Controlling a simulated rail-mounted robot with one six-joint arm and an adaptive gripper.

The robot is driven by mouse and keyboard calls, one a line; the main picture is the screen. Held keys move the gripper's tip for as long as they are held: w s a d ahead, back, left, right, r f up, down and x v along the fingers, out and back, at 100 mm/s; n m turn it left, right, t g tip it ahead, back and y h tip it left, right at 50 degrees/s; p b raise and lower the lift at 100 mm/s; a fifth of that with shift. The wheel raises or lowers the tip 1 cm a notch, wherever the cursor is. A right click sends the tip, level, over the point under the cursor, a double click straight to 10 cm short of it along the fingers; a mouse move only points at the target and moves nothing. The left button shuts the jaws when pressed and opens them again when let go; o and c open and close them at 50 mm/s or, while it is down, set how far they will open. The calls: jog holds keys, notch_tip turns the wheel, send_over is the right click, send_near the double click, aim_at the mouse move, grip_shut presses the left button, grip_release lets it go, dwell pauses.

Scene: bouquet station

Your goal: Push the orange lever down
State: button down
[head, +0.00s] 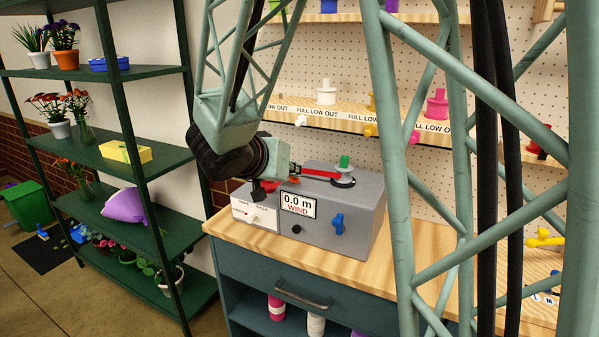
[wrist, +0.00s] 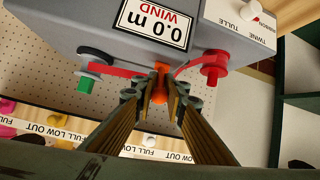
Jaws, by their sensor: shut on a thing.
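The orange lever (wrist: 160,80) stands at the back of the grey winding machine (wrist: 105,18) in the wrist view. My gripper (wrist: 159,93) is shut on it, with one finger on each side. The wrist picture is upside down relative to the machine. In the head view the grey machine (head: 362,205) sits on the wooden bench. There my wrist hides the lever, and my fingers cannot be made out clearly. The machine's sign (head: 298,204) reads 0.0 m WIND.
A red ribbon (wrist: 125,70) runs from a red spool (wrist: 211,66) past the lever to a wheel with a green knob (head: 344,161). A blue handle (head: 338,224) is on the machine's front. A pegboard shelf (head: 345,118) with spools stands behind; a green plant rack (head: 95,73) is left.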

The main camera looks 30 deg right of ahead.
dwell(0.6)
jog(key=c, duration=2.8)
grip_release()
jog(key=shift+s+a, duration=0.1)
jog(key=shift+a, duration=0.1)
jog(key=shift+o, duration=0.3)
jog(key=shift+d, duration=0.1)
jog(key=v, duration=1.2)
jog(key=shift+s, duration=0.1)
